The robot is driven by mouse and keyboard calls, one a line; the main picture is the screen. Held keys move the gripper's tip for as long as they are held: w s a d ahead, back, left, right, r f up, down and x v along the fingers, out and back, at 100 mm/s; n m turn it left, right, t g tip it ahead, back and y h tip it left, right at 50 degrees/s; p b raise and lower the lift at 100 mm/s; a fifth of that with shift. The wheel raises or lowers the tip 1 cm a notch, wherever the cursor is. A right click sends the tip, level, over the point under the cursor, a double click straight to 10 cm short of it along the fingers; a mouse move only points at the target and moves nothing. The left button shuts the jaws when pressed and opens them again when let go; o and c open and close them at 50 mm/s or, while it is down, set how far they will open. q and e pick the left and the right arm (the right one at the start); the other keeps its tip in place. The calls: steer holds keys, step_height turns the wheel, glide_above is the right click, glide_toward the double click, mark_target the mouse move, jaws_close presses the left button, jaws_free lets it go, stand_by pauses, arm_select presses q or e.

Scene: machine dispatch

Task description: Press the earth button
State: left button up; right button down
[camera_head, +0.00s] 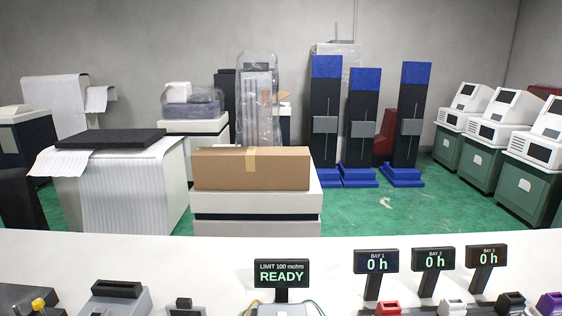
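No button labelled earth can be made out. A black display (281,273) reading "LIMIT 100 mohm READY" in green stands at the middle front of the white counter. Below it, the top of a grey box (281,310) shows at the bottom edge, with yellow and green wires beside it; the rest is cut off by the frame. A yellow knob (38,304) sits on a dark device at the lower left; its label cannot be read. Neither of my grippers is in view.
The white counter (200,257) is clear behind its devices. A grey device with a black top (117,289) stands at left. Displays for bay 1 (376,262), bay 2 (433,258) and bay 3 (487,255) read "0 h", with red, white, black and purple items below.

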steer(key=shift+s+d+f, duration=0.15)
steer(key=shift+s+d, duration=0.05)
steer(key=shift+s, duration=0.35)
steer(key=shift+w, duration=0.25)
